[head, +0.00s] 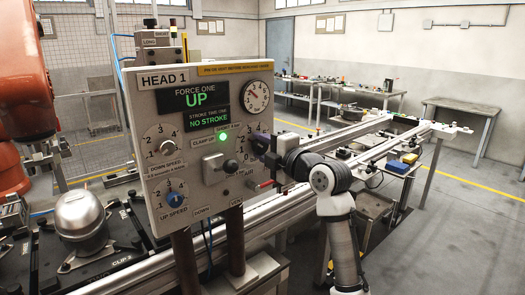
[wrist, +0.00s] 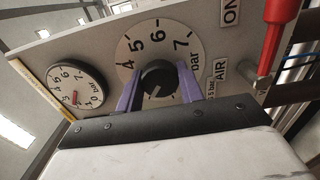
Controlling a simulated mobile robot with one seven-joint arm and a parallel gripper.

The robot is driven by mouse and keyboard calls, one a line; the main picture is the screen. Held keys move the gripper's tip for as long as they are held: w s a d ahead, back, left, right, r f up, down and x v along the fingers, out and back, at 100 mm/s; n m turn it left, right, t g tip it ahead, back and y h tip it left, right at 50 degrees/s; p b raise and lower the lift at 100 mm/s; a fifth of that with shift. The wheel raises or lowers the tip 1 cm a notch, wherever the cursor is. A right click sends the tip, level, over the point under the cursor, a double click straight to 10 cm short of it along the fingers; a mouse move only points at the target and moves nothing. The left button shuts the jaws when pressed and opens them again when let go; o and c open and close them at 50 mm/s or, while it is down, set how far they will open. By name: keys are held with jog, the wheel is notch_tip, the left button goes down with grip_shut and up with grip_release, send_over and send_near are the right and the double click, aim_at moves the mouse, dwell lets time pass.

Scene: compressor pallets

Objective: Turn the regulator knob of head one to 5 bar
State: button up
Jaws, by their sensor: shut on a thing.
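The panel marked HEAD 1 (head: 160,106) stands upright in the head view. Its regulator knob (wrist: 157,75) is black and round, on a pale dial numbered 4, 5, 6 and 7 with "bar" (wrist: 131,47) in the wrist view. A pale mark on the knob runs toward the lower left; the number it points to is hidden or unclear. My gripper (wrist: 160,79) has a purple finger on each side of the knob and is shut on it. In the head view my gripper (head: 262,145) hides the knob. The gauge (head: 257,97) has a red needle; it also shows in the wrist view (wrist: 76,86).
A red-handled valve (wrist: 281,30) sits beside the AIR label. A rail with work tables (head: 410,145) extends behind right.

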jog(key=m+b, duration=0.1)
jog(key=m, duration=0.4)
jog(key=shift+m, duration=0.3)
jog(key=m, duration=0.5)
jog(key=m+p, duration=0.1)
jog(key=m, duration=0.5)
jog(key=shift+m, duration=0.3)
jog(key=m+p, duration=0.2)
jog(key=m, duration=0.2)
jog(key=shift+m, duration=0.3)
jog(key=o, duration=1)
jog(key=b+v, duration=0.4)
jog(key=v, duration=0.9)
jog(key=shift+s+d, duration=0.3)
